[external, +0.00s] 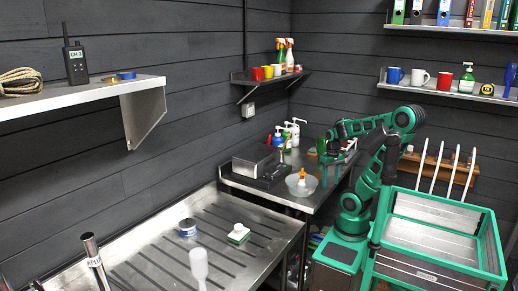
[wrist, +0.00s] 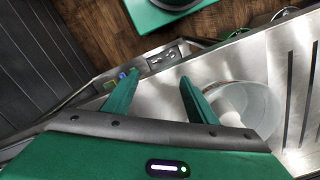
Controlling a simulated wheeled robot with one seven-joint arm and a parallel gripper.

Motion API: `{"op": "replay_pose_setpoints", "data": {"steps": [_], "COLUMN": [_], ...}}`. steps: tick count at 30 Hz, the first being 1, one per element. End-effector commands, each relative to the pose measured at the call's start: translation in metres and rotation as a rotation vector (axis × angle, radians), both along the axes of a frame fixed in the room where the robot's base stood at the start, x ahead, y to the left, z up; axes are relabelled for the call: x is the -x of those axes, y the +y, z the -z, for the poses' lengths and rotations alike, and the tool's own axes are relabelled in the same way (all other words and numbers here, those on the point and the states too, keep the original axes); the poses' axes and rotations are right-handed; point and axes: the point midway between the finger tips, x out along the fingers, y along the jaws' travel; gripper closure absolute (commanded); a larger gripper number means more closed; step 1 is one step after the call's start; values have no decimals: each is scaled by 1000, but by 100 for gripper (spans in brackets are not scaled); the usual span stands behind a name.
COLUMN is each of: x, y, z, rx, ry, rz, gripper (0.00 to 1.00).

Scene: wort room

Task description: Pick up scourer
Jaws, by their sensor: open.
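A small block with a white top and a green base (external: 238,233), which looks like the scourer, lies on the ribbed steel draining board (external: 150,270) in the external view. My gripper (external: 332,165) is well away from it, up and to the right, over the steel counter near a clear bowl (external: 301,184). In the wrist view my gripper (wrist: 159,78) has its two green fingers spread apart with nothing between them. The scourer does not show in the wrist view.
The bowl also shows in the wrist view (wrist: 262,108). A green-framed tray (external: 440,240) is at right.

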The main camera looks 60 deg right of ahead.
Motion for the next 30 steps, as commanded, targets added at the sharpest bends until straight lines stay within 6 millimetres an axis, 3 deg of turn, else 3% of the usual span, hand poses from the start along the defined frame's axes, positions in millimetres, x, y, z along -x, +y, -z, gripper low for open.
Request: {"op": "replay_pose_setpoints", "data": {"steps": [5, 15, 21, 27, 30], "x": [12, 11, 11, 10, -4], "y": [0, 0, 0, 1, -1], "z": [-16, -113, -159, -187, -181], "rx": [1, 3, 3, 3, 27], "ry": [-19, -18, -17, -14, -31], "rz": [1, 2, 3, 5, 28], "gripper": [48, 48, 48, 48, 48]}}
